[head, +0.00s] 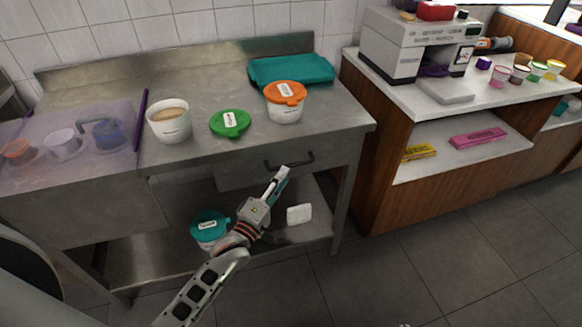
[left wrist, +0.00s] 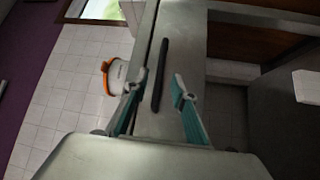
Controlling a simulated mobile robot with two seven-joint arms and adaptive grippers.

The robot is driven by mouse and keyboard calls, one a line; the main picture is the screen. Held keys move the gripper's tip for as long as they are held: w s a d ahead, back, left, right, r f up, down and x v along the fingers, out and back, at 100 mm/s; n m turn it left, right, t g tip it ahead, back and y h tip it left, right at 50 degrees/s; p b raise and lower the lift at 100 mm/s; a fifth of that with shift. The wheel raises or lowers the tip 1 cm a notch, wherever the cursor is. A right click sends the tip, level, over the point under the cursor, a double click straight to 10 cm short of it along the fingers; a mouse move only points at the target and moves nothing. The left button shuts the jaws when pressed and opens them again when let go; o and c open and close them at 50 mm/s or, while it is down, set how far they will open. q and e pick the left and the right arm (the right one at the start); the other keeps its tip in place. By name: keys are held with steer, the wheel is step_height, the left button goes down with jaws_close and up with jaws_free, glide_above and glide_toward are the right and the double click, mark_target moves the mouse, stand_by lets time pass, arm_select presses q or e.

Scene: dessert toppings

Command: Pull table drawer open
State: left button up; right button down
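The table drawer (head: 235,174) sits under the metal table's top, and its front looks flush with the table. Its dark bar handle (head: 289,162) is at the right part of the drawer front. My left gripper (head: 281,174) is just below and in front of the handle. In the left wrist view, the two teal fingers of my left gripper (left wrist: 160,82) are spread apart, with the dark handle (left wrist: 162,58) in the gap between them. I cannot tell whether a finger touches it.
A teal-lidded tub (head: 209,227) is on the lower shelf. A wooden counter (head: 372,170) stands at the right.

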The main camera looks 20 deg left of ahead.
mark_target(291, 166)
arm_select(q)
steer(key=x, duration=0.6)
steer(key=shift+c, duration=0.2)
jaws_close()
